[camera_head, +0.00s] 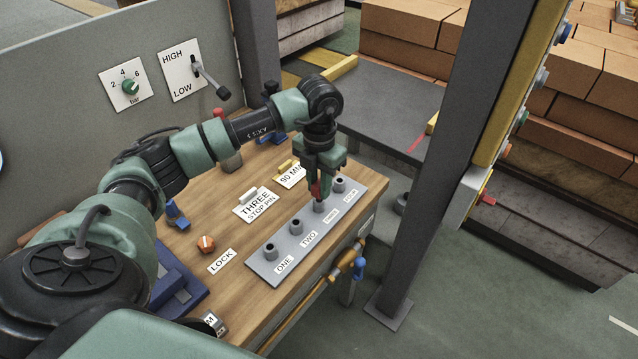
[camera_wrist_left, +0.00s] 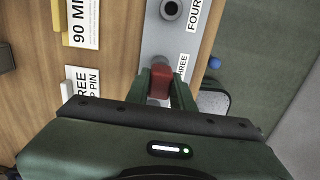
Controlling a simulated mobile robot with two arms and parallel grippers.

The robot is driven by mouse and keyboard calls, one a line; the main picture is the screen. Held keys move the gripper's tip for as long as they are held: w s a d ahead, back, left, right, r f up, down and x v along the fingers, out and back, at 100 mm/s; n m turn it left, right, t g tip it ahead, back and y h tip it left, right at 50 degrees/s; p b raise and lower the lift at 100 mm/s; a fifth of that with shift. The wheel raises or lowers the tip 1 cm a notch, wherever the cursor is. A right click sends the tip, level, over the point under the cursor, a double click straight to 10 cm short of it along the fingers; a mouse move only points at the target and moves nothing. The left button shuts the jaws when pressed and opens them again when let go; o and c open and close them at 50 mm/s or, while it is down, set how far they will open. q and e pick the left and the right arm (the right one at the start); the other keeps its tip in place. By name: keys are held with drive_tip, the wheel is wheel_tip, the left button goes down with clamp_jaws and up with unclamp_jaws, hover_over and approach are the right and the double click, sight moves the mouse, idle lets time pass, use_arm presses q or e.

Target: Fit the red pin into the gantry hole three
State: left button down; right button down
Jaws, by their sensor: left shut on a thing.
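The red pin (camera_head: 316,188) is upright between the fingers of my left gripper (camera_head: 319,180), which is shut on it. In the left wrist view the pin's red head (camera_wrist_left: 160,82) shows between the two fingers. The grey gantry plate (camera_head: 262,268) lies on the wooden bench with a row of raised sockets labelled ONE to FOUR. The pin is at socket three (camera_head: 319,206), directly above or just at its mouth; I cannot tell if its tip is inside. In the left wrist view the gripper hides socket three. My right gripper is not in view.
Socket four (camera_head: 340,185) stands close beside the gripper, and socket two (camera_head: 296,225) is on the other side. A THREE STOP PIN label (camera_head: 257,205), an orange knob (camera_head: 206,244) and a blue part (camera_head: 177,214) are on the bench. A dark post (camera_head: 432,150) rises at the right.

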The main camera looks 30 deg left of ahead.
use_arm(q)
drive_tip(key=shift+f+b, duration=0.65)
drive_tip(key=shift+f, duration=0.35)
drive_tip(key=c, duration=0.7)
unclamp_jaws()
drive_tip(key=shift+r, duration=0.1)
drive_tip(key=shift+r+p, duration=2)
drive_tip(key=shift+r, duration=0.95)
drive_tip(key=shift+f, duration=0.1)
